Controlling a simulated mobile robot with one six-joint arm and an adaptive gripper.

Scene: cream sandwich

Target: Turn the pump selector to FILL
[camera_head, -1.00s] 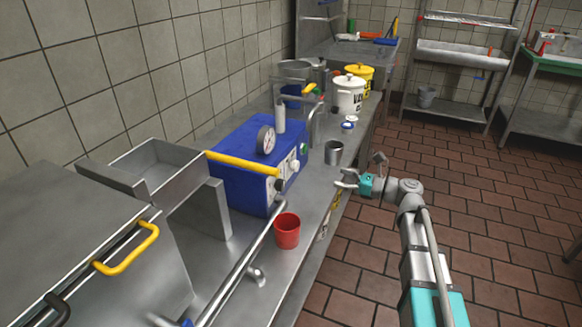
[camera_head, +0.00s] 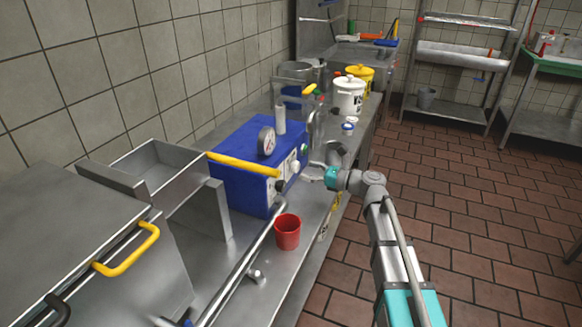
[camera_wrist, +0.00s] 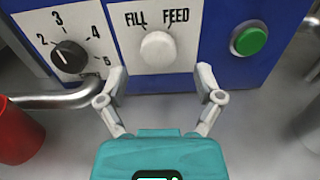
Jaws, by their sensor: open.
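The pump is a blue box (camera_head: 238,178) on the steel counter, with its control panel facing my arm. In the wrist view the round white selector knob (camera_wrist: 158,49) sits on a white plate, below the words FILL and FEED. I cannot clearly tell which word it points to. My gripper (camera_wrist: 162,76) is open and empty, its fingertips to the lower left and lower right of the knob, apart from it. In the head view my gripper (camera_head: 311,172) is close in front of the panel.
A black numbered dial (camera_wrist: 70,57) is left of the selector, and a green button (camera_wrist: 249,40) right. A red cup (camera_head: 287,232) stands on the counter in front of the pump. A steel pipe (camera_head: 240,262) runs along the front. White and yellow pots (camera_head: 348,97) stand farther back.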

